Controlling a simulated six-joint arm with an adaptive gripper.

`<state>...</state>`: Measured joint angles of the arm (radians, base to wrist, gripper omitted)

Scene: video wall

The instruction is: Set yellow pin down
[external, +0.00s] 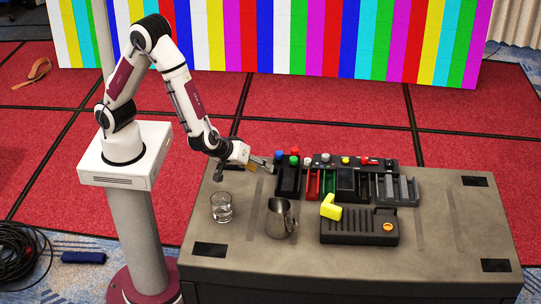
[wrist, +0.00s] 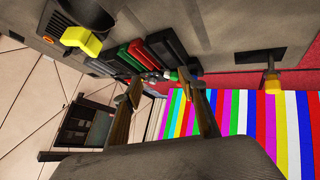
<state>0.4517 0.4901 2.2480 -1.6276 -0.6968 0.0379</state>
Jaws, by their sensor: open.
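My gripper (external: 262,166) is above the back left of the table, left of the black control panel. In the wrist view its two fingers (wrist: 163,105) are apart, with nothing visible between them. A bright yellow angular piece (external: 331,207) rests on the black slotted box; it also shows in the wrist view (wrist: 82,40). A small round yellow knob (external: 346,160) is on the panel. A small yellow-orange piece (wrist: 272,84) shows at the right of the wrist view; I cannot tell what it is. I cannot tell which of these is the yellow pin.
On the table (external: 438,240) stand a glass (external: 221,207), a metal jug (external: 281,219), the black slotted box (external: 358,230) and several small trays (external: 328,183). The control panel (external: 375,166) lies at the back. The table's right side is clear. The striped video wall (external: 330,38) stands behind.

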